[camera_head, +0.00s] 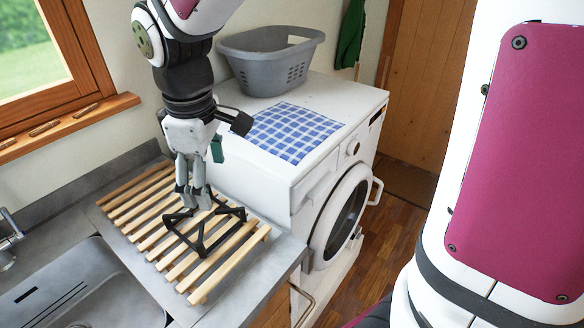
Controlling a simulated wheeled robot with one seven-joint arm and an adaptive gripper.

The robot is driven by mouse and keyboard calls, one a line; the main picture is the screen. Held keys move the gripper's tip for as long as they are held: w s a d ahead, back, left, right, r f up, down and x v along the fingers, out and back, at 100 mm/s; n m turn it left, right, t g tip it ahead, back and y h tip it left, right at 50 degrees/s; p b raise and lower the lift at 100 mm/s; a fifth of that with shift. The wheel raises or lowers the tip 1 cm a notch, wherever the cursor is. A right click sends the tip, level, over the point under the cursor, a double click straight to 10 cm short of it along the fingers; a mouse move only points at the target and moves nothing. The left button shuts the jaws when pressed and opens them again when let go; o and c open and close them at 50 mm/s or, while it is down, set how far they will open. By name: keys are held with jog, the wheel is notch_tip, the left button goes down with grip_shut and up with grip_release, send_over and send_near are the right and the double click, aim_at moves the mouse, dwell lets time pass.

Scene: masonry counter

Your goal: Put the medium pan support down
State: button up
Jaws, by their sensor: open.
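A black metal pan support (203,246) rests on a slatted wooden rack (256,240) on the grey counter. It lies on the right front part of the slats. My gripper (193,200) points down just above and at the back of the pan support, with its fingers apart. The fingertips overlap the support's rear edge in this view, so I cannot tell whether they touch it.
A sink (100,290) lies at the left front. A white washing machine (300,190) stands to the right, with a blue checked cloth (292,131) and a grey basket (272,72) on top. A window sill (70,128) is behind left.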

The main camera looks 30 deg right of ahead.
jog(key=s+d+r+m+t, duration=0.2)
jog(key=s+d+r+m, duration=0.1)
jog(key=s+d+m, duration=0.2)
jog(key=s+d+r+m+t, duration=0.2)
jog(key=s+d+m, duration=0.3)
jog(key=s, duration=0.5)
jog(key=shift+v, duration=0.9)
jog(key=shift+w+r, duration=0.15)
dwell(0.8)
